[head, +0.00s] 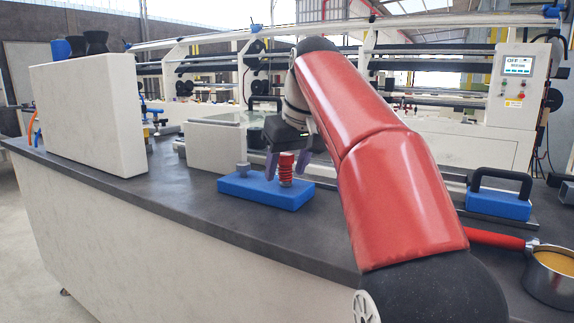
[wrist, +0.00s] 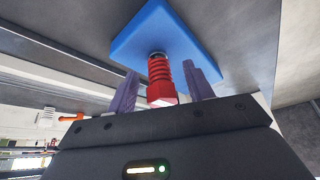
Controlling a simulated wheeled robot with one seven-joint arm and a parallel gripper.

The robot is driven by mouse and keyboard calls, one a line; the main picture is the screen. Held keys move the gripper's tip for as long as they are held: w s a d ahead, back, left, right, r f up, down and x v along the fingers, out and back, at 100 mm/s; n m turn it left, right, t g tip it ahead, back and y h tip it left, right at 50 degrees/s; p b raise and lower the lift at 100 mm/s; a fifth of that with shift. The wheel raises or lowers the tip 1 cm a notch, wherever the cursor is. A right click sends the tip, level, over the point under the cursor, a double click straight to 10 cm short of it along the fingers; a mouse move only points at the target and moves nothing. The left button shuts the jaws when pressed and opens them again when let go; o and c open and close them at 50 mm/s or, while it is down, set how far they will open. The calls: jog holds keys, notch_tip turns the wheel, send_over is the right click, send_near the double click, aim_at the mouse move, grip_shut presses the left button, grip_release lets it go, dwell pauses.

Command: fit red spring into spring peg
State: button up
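The red spring (head: 286,172) with a red hex-shaped top stands upright on the blue block (head: 250,190). In the wrist view, the spring's coils (wrist: 160,72) meet a dark ring at the blue block (wrist: 190,38); whether a peg runs inside them is hidden. A short grey peg (head: 243,169) stands on the block left of the spring in the head view. My gripper (head: 287,168) points down around the spring. Its purple fingers, also in the wrist view (wrist: 163,90), stand on either side of it with visible gaps, so it is open and holds nothing.
The block lies on a dark bench (head: 190,205). A white box-like panel (head: 88,115) stands at the left. A blue piece with a black handle (head: 499,200) and a metal cup (head: 552,275) with a red handle are at the right.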

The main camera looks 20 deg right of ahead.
aim_at(289, 156)
jog(key=p+v, duration=0.3)
jog(key=v, duration=0.4)
jog(key=shift+s+r, duration=0.2)
jog(key=shift+r, duration=0.15)
